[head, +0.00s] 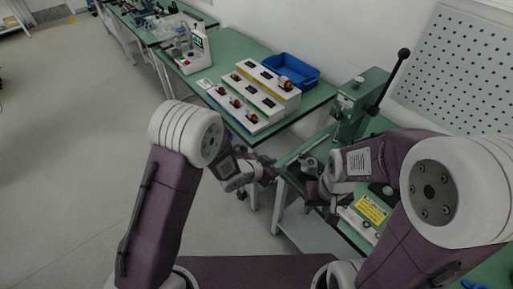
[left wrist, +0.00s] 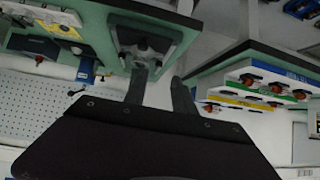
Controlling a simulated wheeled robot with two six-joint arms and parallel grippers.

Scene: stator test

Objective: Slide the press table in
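The green press (head: 358,103) with its black lever stands on the right-hand bench in the head view. A grey plate with dark parts on it, which looks like the press table (left wrist: 166,33), lies on the green bench in the left wrist view. My left gripper (head: 272,171) is by the near-left edge of that bench. In the left wrist view its two fingers (left wrist: 160,88) are apart with nothing visible between them; one overlaps the plate, and contact cannot be told. My right gripper (head: 322,190) is low over the bench, its fingers unclear. The press table is partly hidden in the head view.
White boxes with orange-black connectors (head: 243,106) and a blue bin (head: 290,70) stand on the neighbouring green bench. A yellow-labelled white box (head: 369,210) sits beside my right arm. A perforated panel (head: 456,58) is behind the press. Open floor lies left.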

